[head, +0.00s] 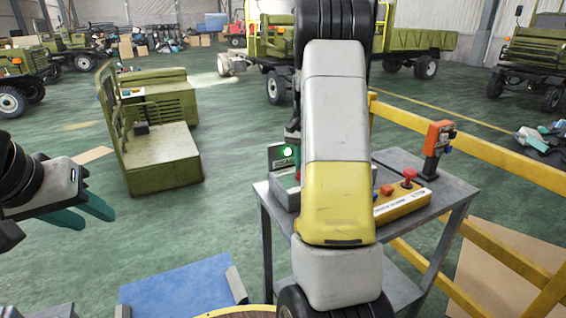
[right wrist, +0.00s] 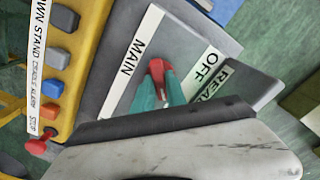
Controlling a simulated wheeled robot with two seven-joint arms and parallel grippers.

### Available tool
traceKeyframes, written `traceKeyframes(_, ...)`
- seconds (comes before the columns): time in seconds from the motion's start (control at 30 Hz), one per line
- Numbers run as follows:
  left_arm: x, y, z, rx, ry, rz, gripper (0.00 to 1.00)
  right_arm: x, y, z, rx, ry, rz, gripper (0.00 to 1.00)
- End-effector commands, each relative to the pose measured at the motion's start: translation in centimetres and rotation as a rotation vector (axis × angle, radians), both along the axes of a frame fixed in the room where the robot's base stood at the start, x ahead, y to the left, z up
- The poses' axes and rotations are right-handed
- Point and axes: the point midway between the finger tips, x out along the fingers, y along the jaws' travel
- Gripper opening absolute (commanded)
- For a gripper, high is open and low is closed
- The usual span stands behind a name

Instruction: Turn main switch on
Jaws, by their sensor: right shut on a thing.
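The main switch is a grey box (right wrist: 180,42) with a white MAIN label and an OFF label, seen in the right wrist view. Its red handle (right wrist: 157,67) sits between the teal fingers of my right gripper (right wrist: 160,88), which is shut on it. In the head view the box (head: 285,193) stands at the left side of a grey table, mostly hidden behind my right arm. A small part of the right gripper (head: 293,138) shows there. My left gripper (head: 84,212) is open and empty over the floor at the left.
A yellow button panel (head: 405,203) with a red stop button stands on the grey table (head: 452,190). An orange control box (head: 438,135) stands at the table's back right. Yellow rails (head: 500,165) run along the right. A green machine (head: 160,160) stands at the left.

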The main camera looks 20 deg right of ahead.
Motion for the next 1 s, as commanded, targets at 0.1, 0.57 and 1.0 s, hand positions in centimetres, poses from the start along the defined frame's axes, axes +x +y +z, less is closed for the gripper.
traceKeyframes(0.1, 0.0, 0.0, 0.0, 0.0, 0.0, 0.0, 0.36, 0.1, 0.0, 0.1, 0.0, -0.005, -0.002, 0.0)
traceKeyframes(0.57, 0.0, 0.0, 0.0, 0.0, 0.0, 0.0, 0.36, 0.1, 0.0, 0.3, -0.001, -0.002, 0.0, 0.38)
traceKeyframes(1.0, 0.0, 0.0, 0.0, 0.0, 0.0, 0.0, 0.36, 0.1, -0.1, 6.7, -0.001, -0.004, 0.0, 0.38)
